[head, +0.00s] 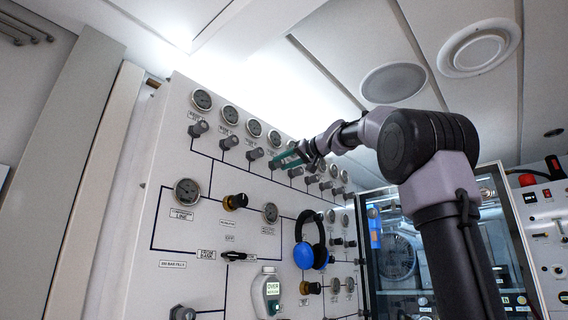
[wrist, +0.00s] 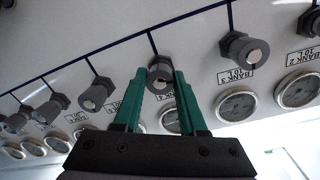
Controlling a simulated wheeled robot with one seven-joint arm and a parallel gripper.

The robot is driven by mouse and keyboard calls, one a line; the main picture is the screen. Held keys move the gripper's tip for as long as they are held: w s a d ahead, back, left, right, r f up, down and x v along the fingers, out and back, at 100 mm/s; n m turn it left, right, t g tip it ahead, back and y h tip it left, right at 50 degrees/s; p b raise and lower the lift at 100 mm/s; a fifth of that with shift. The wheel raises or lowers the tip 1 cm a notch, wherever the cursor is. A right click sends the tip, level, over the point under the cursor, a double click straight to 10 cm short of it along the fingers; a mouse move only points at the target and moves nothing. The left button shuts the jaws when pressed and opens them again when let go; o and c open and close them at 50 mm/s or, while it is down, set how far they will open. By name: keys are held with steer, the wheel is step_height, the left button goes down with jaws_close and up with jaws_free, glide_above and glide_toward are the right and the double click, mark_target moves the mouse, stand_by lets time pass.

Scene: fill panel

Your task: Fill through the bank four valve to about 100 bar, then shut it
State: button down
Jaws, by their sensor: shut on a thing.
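My gripper (head: 287,159) is at the top row of valves on the white panel (head: 215,262). In the wrist view, its green fingers (wrist: 160,77) are closed on both sides of the grey bank four valve knob (wrist: 160,68). The label by this knob is partly covered by a finger but seems to read BANK 4. The bank four gauge (wrist: 171,120) is partly hidden behind the right finger and its needle cannot be read. The cylinder line gauge (head: 186,191) is on the panel's left side; its needle is too small to read.
The bank three valve (wrist: 243,50) is just right of my fingers, another knob (wrist: 96,93) just left. Blue headphones (head: 311,243) hang on the panel. A glass-fronted chamber (head: 398,255) stands at right.

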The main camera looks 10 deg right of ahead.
steer(key=m, duration=0.7)
steer(key=shift+r+m, duration=0.1)
steer(key=shift+m, duration=0.3)
steer(key=m, duration=0.4)
steer(key=shift+g, duration=0.3)
steer(key=shift+m+y, duration=0.3)
steer(key=shift+m, duration=1.3)
steer(key=shift+r, duration=0.1)
steer(key=shift+c, duration=2.4)
jaws_free()
